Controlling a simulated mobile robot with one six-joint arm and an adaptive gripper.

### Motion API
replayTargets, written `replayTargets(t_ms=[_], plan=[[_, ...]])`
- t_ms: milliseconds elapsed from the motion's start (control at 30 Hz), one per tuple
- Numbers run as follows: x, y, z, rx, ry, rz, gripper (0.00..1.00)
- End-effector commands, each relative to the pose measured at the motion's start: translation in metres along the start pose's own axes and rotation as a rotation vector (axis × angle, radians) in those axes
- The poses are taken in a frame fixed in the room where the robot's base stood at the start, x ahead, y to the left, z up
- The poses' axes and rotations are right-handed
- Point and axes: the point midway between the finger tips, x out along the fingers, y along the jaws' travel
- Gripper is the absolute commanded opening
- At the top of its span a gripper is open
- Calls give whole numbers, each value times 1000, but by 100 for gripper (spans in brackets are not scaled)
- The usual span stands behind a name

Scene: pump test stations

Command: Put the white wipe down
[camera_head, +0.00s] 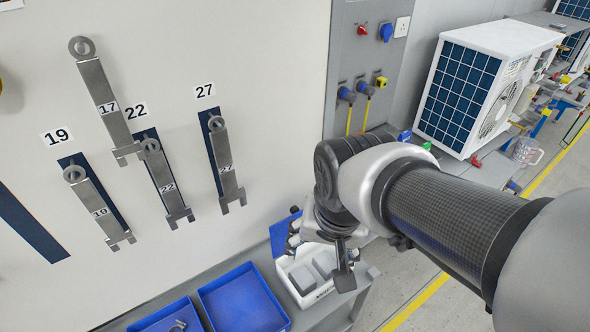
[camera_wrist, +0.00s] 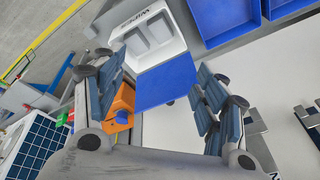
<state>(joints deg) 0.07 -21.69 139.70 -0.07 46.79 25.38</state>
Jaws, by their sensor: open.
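My gripper (camera_head: 320,258) is above the bench beside the wall, over or near a white two-compartment tray (camera_head: 284,269). In the wrist view its two fingers stand wide apart (camera_wrist: 162,95), with nothing seen gripped between them. The tray also shows at the top of the wrist view (camera_wrist: 133,28), with pale grey compartments and dark lettering too small to read. A flat blue panel (camera_wrist: 168,84) lies beside the tray, in line with the gap between the fingers. I cannot make out a white wipe in either view.
Two blue bins (camera_head: 243,304) (camera_head: 166,316) sit left of the tray on the grey bench (camera_head: 352,296). Numbered wrenches (camera_head: 105,103) hang on the wall. An orange object (camera_wrist: 122,103) shows behind my left finger.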

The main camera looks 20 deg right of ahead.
Motion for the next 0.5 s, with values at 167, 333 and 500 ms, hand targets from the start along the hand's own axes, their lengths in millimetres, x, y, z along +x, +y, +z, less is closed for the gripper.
replayTargets(t_ms=[167,333,500], plan=[[-38,14,30,-273,93,-29,66],[-51,22,45,-414,134,-31,66],[-53,23,48,-445,141,-30,66]])
